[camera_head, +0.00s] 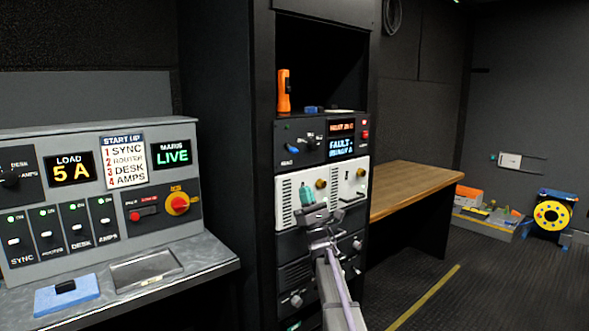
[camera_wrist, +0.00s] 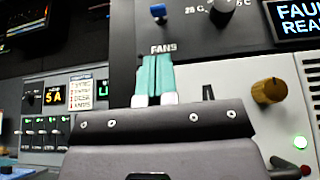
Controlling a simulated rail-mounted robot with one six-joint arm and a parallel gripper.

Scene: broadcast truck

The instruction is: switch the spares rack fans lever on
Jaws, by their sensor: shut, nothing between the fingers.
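The spares rack fans lever has a blue tip (camera_wrist: 158,11) above the FANS label in the wrist view. In the head view its small blue tip (camera_head: 291,149) shows low at the left of the rack's dark control panel (camera_head: 318,153). It seems to hang down, but its upper part is cut off in the wrist view. My gripper (camera_head: 307,187) has teal fingers, shut and empty, in front of the white panel below the lever. In the wrist view the fingers (camera_wrist: 153,62) are just under the FANS label, apart from the lever in the picture.
A dark knob (camera_wrist: 222,10) sits right of the lever, beside a display (camera_head: 341,146) reading FAULT. An orange device (camera_head: 284,91) stands on the shelf above. A desk console (camera_head: 100,195) is at left, a wooden bench (camera_head: 425,188) at right.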

